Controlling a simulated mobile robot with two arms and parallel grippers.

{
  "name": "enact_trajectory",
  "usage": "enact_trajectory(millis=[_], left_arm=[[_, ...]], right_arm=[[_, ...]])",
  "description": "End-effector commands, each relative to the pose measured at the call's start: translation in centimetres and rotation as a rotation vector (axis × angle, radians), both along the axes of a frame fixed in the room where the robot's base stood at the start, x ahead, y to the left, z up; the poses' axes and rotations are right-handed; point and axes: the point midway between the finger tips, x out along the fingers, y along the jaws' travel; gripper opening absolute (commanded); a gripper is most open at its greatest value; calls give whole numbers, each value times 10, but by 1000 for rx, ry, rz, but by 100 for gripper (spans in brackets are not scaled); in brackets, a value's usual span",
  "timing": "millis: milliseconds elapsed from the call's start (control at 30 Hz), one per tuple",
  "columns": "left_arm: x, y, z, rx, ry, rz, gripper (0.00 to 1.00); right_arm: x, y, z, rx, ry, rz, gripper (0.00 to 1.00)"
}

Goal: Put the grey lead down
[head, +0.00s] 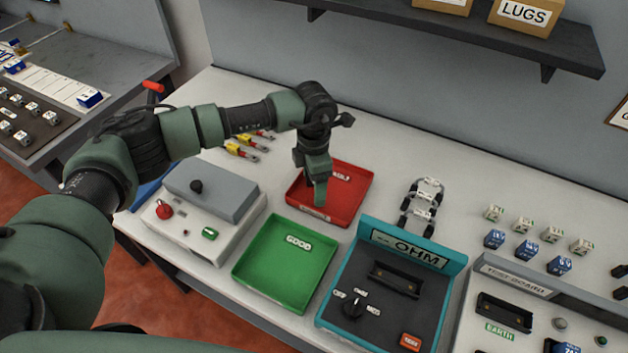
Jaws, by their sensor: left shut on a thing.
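My left gripper (319,195) reaches down over the red tray (352,207), with its fingers pointing down inside the tray's outline. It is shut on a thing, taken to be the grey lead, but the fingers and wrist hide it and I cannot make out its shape. I cannot tell whether it touches the tray floor. The red tray carries white labels, partly covered by the gripper. My right gripper is not in view.
A green tray (283,267) marked GOOD is empty in front. The teal OHM meter (395,290) stands to its right, a grey box with a red knob (205,210) to its left. Several red-yellow pieces (243,150) lie behind. A shelf (450,30) hangs above.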

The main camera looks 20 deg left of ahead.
Motion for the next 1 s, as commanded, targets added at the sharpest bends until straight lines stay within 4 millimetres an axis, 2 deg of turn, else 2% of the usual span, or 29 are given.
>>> enact_trajectory(millis=[133, 167, 200, 467, 600, 667, 1000], left_arm=[[0, 0, -4, -1, -1, 0, 25], [0, 0, -4, 0, 0, 0, 77], [0, 0, -3, 0, 0, 0, 83], [0, 0, -2, -1, 1, 0, 83], [0, 0, 4, 0, 0, 0, 83], [1, -1, 7, -3, -3, 0, 83], [1, 0, 77, -2, -5, 0, 83]], right_arm=[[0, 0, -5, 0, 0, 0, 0], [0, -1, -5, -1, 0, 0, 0], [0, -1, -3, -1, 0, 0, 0], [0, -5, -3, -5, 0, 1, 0], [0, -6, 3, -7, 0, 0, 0], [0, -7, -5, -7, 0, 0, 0], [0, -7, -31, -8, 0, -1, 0]])
